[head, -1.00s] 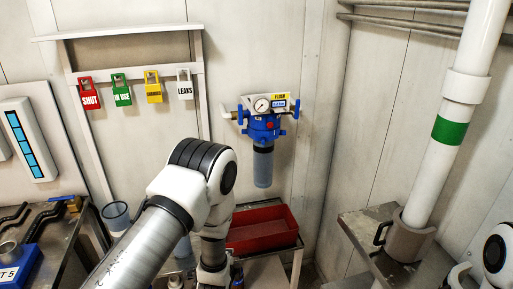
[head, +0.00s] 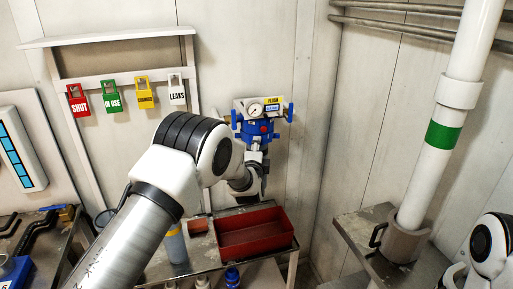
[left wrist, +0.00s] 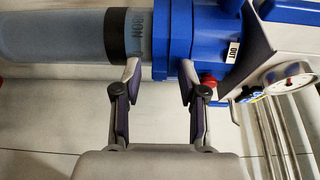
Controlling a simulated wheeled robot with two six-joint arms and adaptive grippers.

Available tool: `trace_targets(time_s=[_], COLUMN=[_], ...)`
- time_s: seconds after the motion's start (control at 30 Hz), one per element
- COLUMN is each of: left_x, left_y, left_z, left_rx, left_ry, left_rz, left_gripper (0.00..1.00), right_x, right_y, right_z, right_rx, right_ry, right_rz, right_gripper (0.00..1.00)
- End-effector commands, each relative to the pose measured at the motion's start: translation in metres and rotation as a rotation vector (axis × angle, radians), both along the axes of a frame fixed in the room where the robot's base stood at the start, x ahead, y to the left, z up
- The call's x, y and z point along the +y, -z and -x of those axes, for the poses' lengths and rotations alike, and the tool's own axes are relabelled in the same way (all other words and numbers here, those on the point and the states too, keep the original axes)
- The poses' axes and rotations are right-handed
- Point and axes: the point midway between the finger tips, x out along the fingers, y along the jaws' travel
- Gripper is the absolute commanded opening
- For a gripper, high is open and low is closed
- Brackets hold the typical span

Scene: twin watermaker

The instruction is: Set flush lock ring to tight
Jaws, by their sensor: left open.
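The flush unit, a blue filter head (head: 258,130) with a gauge and a yellow label, hangs on the back wall in the head view. In the left wrist view its blue head (left wrist: 205,40) lies sideways, with a grey-blue bowl (left wrist: 45,35) at left. Between them is a dark ring (left wrist: 92,36) with partly hidden lettering beside it. My left gripper (left wrist: 160,75) is open, its fingers apart beside the ring and blue head; I cannot tell whether they touch. In the head view the left gripper (head: 256,172) hides most of the bowl. My right gripper is out of view.
A red tray (head: 250,254) stands on a bench below the unit. A bottle (head: 175,245) stands left of it. Coloured tags hang on a rack (head: 110,40) at left. A white pipe (head: 432,165) with a green band stands at right.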

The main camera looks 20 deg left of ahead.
Motion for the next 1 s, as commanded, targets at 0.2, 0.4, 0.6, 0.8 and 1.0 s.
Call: trace_targets(time_s=[0.2,0.4,0.6,0.8,1.0], left_x=[0.0002,0.0001,0.0085,0.0087,0.0096], left_y=[0.0005,0.0006,0.0008,0.0004,0.0006], left_z=[0.0002,0.0004,0.0019,0.002,0.0021], left_rx=[0.0,0.001,0.0,0.001,0.0], left_ry=[0.0,0.0,-0.002,-0.003,-0.005], left_rz=[0.0,0.001,0.001,0.002,0.003], left_gripper=[0.2,0.0,0.0,0.0,0.0], right_x=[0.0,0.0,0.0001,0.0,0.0], right_y=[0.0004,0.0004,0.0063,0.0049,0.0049], right_z=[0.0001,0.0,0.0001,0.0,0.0], right_rx=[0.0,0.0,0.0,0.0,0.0], right_ry=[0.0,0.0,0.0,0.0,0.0], right_rz=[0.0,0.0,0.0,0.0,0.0], right_gripper=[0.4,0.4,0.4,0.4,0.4])
